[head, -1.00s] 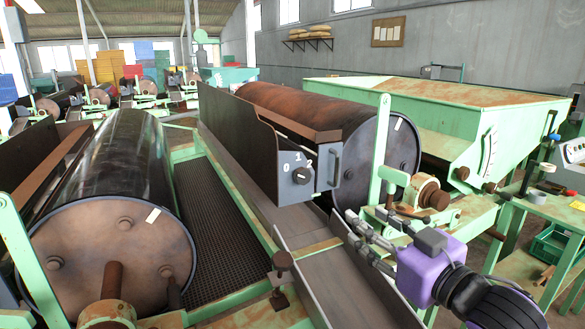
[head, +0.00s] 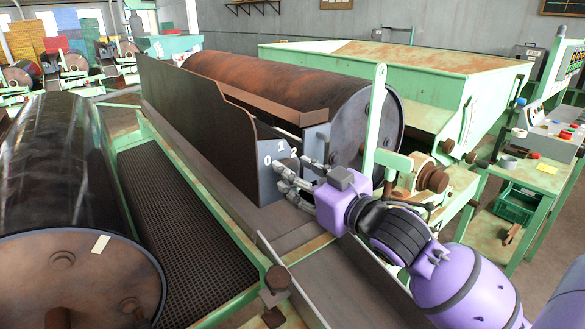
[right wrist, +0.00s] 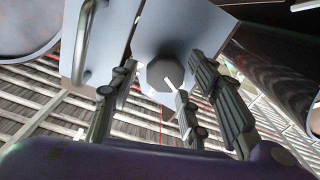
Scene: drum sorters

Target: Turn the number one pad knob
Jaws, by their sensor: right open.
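The knob (right wrist: 165,73) is a dark, many-sided dial with a white pointer line, on a grey switch panel (right wrist: 198,28). My right gripper (head: 286,178) is open in front of the panel. In the right wrist view its fingers (right wrist: 160,92) stand spread on both sides of the knob, with no clear contact. My left gripper is not in view.
A rusty drum (head: 270,85) lies behind the panel, and a dark drum (head: 50,170) is at left. A metal handle (right wrist: 84,42) sits beside the knob. A green post (head: 374,125) stands close to my right wrist. A control box (head: 548,140) is at far right.

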